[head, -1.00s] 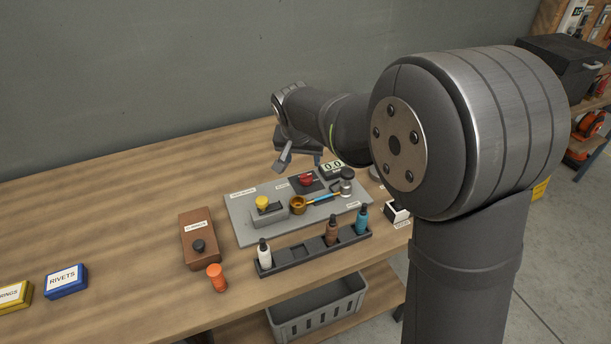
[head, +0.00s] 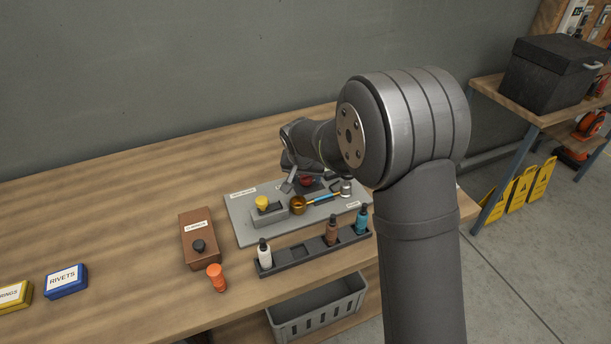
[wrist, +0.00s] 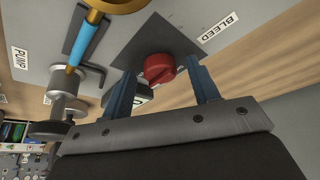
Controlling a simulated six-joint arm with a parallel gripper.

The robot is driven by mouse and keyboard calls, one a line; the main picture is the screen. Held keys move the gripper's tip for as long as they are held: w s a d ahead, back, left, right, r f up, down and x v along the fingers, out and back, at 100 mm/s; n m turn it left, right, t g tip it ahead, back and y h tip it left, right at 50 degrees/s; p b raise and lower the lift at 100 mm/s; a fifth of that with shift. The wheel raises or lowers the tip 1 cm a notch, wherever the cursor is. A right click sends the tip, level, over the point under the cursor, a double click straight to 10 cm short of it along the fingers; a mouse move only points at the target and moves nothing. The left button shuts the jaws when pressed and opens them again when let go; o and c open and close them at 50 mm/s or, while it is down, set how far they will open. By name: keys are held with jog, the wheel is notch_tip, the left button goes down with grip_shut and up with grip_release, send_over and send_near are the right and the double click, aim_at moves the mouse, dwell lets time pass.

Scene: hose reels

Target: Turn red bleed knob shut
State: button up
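The red bleed knob (wrist: 159,69) sits on a dark square plate (wrist: 150,42) beside the BLEED label (wrist: 219,27) in the wrist view. In the head view the red knob (head: 306,181) is partly hidden by my arm. My gripper (wrist: 160,80) is open, with one finger on each side of the knob. A gap shows between the right finger and the knob. The left finger is close to the knob, and I cannot tell whether it touches. In the head view my gripper (head: 298,182) is low over the plate's back part.
A brass ring with a blue-handled lever (head: 322,199) lies in front of the knob, and a yellow knob (head: 262,202) stands to its left. A bottle rack (head: 300,257) runs along the front. A brown box (head: 199,240) stands left. The table's left back is clear.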

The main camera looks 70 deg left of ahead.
jog(key=c, duration=0.9)
jog(key=shift+n, duration=0.3)
jog(key=n, duration=0.1)
jog(key=n+g, duration=0.1)
jog(key=n, duration=0.1)
jog(key=shift+w+d+n+g+y, duration=0.1)
jog(key=shift+w+n+g+y, duration=0.1)
jog(key=shift+n+g+y, duration=0.1)
jog(key=n+g, duration=0.1)
jog(key=n, duration=0.3)
jog(key=shift+w+g, duration=0.15)
jog(key=shift+g, duration=0.25)
jog(key=n, duration=0.2)
jog(key=n+g, duration=0.1)
jog(key=n, duration=0.2)
jog(key=shift+w+g, duration=0.2)
jog(key=shift+g, duration=0.1)
jog(key=n+h, duration=0.1)
jog(key=n, duration=0.1)
jog(key=n+g+h, duration=0.1)
jog(key=n, duration=0.1)
jog(key=shift+w+a+n, duration=0.1)
jog(key=shift+a+n, duration=0.1)
jog(key=shift+n, duration=0.1)
